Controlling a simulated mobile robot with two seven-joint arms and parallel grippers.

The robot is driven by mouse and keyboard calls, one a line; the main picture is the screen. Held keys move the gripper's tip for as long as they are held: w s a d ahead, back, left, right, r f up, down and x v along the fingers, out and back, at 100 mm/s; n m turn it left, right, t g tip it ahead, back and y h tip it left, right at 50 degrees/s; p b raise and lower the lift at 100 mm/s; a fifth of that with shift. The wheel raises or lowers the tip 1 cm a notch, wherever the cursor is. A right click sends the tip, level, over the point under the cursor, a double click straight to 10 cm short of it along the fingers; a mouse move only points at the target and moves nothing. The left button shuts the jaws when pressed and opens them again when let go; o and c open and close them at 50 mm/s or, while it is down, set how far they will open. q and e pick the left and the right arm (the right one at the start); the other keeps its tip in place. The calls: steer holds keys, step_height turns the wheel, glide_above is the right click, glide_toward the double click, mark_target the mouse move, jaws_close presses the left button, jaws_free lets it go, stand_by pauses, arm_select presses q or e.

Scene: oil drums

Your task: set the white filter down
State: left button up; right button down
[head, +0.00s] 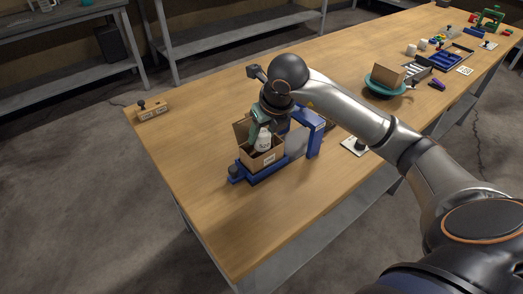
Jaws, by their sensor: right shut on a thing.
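The white filter (264,139) is a small pale cylinder with a narrower top, seen upright at the mouth of an open cardboard box (262,160). My right gripper (264,123) points down from above the box and is shut on the filter. A dull green part shows beside the fingers, and my wrist hides much of the grip. The lower end of the filter is hidden by the box's front wall, so I cannot tell whether it touches the bottom. The box stands on a blue stand (235,172) with a blue upright at its right. My left gripper is out of view.
The wooden table (200,135) is clear to the left and in front of the box. A wooden block with a dark knob (152,110) sits at the left corner. A teal bowl holding a brown box (389,75), trays and small parts lie farther right.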

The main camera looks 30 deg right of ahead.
mark_target(262, 147)
steer(key=shift+f, duration=2.65)
steer(key=c, duration=0.6)
jaws_free()
steer(key=shift+r, duration=0.1)
steer(key=shift+r, duration=0.25)
steer(key=v, duration=1.1)
steer(key=shift+s+r, duration=0.2)
steer(key=shift+r, duration=0.1)
